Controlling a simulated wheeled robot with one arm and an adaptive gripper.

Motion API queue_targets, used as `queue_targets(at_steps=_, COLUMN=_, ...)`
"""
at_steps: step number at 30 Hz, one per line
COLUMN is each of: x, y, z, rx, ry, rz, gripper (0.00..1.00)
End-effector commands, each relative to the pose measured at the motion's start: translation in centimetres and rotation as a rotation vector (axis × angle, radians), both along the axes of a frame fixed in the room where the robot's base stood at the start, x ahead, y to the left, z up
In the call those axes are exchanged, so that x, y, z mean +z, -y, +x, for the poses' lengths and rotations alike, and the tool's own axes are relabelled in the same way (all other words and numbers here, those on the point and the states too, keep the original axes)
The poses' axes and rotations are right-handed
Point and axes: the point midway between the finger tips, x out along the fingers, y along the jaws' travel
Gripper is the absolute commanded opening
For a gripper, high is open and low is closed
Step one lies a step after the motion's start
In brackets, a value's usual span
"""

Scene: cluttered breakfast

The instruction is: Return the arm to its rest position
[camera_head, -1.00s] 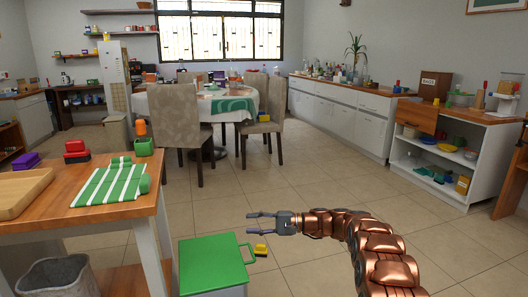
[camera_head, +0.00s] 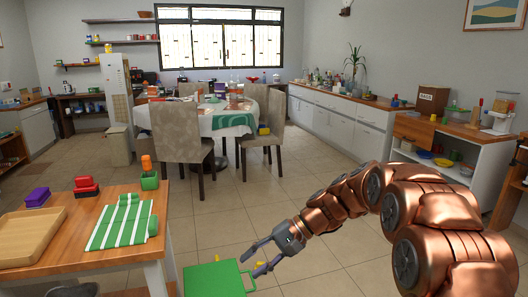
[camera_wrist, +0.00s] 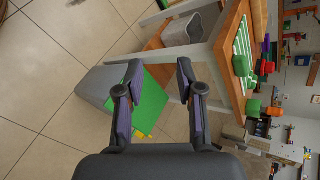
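My gripper (camera_head: 250,265) is at the end of my copper-coloured arm in the lower middle of the head view. Its two fingers are spread apart with nothing between them. They point left and down, in front of the green-lidded box (camera_head: 212,279) in that picture; I cannot tell whether they touch it. In the wrist view, my gripper (camera_wrist: 160,68) also shows open and empty, with the green lid (camera_wrist: 150,106) seen beyond and between the fingers.
A wooden table (camera_head: 38,253) at left bears a green-striped cloth (camera_head: 120,222), a wooden tray (camera_head: 25,236) and small coloured items. A dining table with chairs (camera_head: 179,134) stands behind. A white counter (camera_head: 342,122) runs along the right. Tiled floor between is clear.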

Motion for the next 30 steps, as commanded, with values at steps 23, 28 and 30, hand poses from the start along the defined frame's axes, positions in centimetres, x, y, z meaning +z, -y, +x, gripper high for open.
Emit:
queue_targets(at_steps=23, x=11.0, y=9.6, z=-19.8, rx=0.156, ry=0.087, rz=-0.5, gripper=0.37)
queue_targets(at_steps=28, x=12.8, y=12.5, z=-23.9, rx=0.191, ry=0.112, rz=-0.607, gripper=0.37)
queue_targets(at_steps=30, x=13.5, y=13.7, z=-25.6, rx=0.206, ry=0.12, rz=-0.649, gripper=0.37)
